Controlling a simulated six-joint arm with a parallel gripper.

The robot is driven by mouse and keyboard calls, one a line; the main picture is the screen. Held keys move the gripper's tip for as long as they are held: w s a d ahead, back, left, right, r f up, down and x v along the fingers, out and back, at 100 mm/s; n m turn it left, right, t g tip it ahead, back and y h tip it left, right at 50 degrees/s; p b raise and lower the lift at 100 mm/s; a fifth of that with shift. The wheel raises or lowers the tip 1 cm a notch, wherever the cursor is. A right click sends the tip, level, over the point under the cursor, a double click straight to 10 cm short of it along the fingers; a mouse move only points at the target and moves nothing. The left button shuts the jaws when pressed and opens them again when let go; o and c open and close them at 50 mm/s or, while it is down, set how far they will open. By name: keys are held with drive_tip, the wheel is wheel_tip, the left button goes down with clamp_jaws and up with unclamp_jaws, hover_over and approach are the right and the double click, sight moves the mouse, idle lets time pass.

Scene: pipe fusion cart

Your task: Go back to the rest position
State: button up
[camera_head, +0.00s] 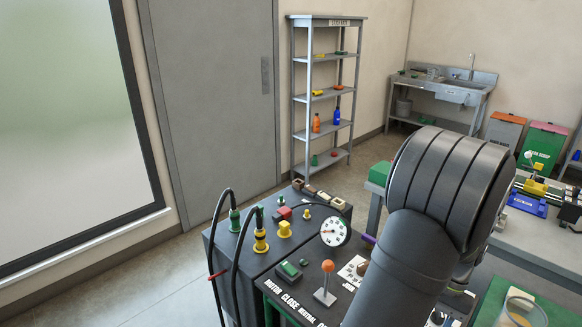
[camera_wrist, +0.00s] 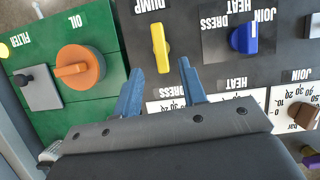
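My gripper (camera_wrist: 160,72) shows in the wrist view with its two blue fingers apart and nothing between them. It hangs over the cart's control panel (camera_wrist: 125,15). A yellow knob (camera_wrist: 160,48) under the DUMP label lies just beyond the fingertips; I cannot tell the height gap. An orange knob (camera_wrist: 82,68) on the green OIL section is to the left, and a blue knob (camera_wrist: 244,35) is to the right. In the head view my dark arm hides the gripper and part of the panel of the cart (camera_head: 225,262).
On the cart stand an orange-topped lever (camera_head: 327,268), a round gauge (camera_head: 334,232) and black hoses (camera_head: 237,270) at the left edge. A bench (camera_head: 530,228) with tools is at right. A shelf (camera_head: 322,95) and sink (camera_head: 458,92) stand at the back. Open floor lies between.

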drive_tip(key=v, duration=1.1)
drive_tip(key=x, duration=1.8)
drive_tip(key=shift+s+a, duration=0.1)
drive_tip(key=shift+w+r+n, duration=0.15)
drive_tip(key=shift+w+n, duration=0.05)
drive_tip(key=shift+n, duration=0.6)
drive_tip(key=n+g+h, duration=0.1)
drive_tip(key=n+h, duration=0.1)
drive_tip(key=n, duration=0.3)
drive_tip(key=shift+a, duration=0.1)
drive_tip(key=shift+n, duration=0.3)
drive_tip(key=m+y, duration=0.1)
drive_tip(key=m, duration=0.5)
drive_tip(key=shift+s+d+t+y, duration=0.1)
drive_tip(key=shift+d+t+y, duration=0.15)
drive_tip(key=shift+t+y, duration=0.15)
drive_tip(key=shift+d+r+m, duration=0.1)
drive_tip(key=shift+r+m, duration=0.25)
drive_tip(key=shift+m, duration=0.35)
drive_tip(key=v, duration=1.1)
drive_tip(key=shift+d+r, duration=0.15)
drive_tip(key=shift+r, duration=0.2)
